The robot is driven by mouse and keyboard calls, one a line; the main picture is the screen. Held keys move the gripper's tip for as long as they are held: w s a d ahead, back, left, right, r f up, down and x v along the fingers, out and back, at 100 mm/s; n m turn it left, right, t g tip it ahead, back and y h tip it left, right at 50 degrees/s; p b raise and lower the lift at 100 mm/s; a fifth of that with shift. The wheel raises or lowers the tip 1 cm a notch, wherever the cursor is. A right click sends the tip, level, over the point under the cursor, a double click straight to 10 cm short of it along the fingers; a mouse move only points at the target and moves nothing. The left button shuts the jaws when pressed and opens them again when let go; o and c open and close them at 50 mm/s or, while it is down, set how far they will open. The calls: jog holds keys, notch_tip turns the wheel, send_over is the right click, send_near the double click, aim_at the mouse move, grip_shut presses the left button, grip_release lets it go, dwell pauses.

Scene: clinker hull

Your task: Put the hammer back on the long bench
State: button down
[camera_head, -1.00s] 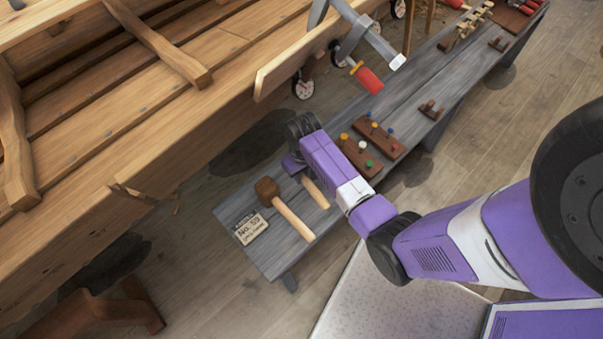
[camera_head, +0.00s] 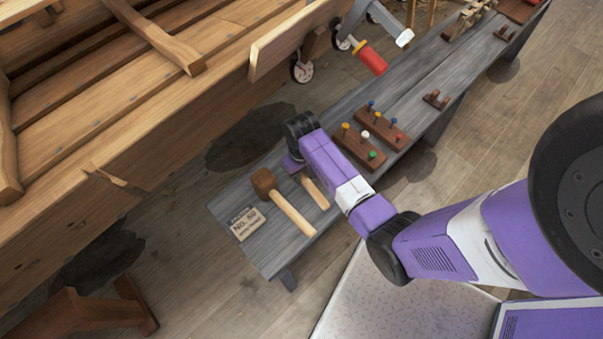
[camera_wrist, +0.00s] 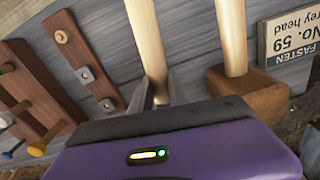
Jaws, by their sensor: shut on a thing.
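My gripper (camera_head: 294,164) is shut around a pale wooden handle (camera_head: 315,192), which I take to be the hammer's. In the wrist view the fingers (camera_wrist: 157,92) close on this handle (camera_wrist: 145,38) near its lower end in the picture. Its head is hidden by the gripper. The long grey bench (camera_head: 240,239) lies under the gripper. I cannot tell whether the hammer touches the bench top. A wooden mallet (camera_head: 265,182) lies on the bench just left of the held handle; in the wrist view the mallet (camera_wrist: 248,97) is to the right.
A label card (camera_head: 246,223) reading "No. 59" lies by the mallet. Brown peg boards (camera_head: 357,147) with coloured pegs are right of the gripper. A brown strip (camera_wrist: 84,62) with metal pieces shows in the wrist view. The wooden hull (camera_head: 150,125) rises at left, with a red-handled clamp (camera_head: 370,56).

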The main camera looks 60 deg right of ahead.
jog(key=shift+f, duration=0.45)
jog(key=c, duration=1.2)
grip_release()
notch_tip(320, 180, up, 8)
jog(key=p, duration=0.8)
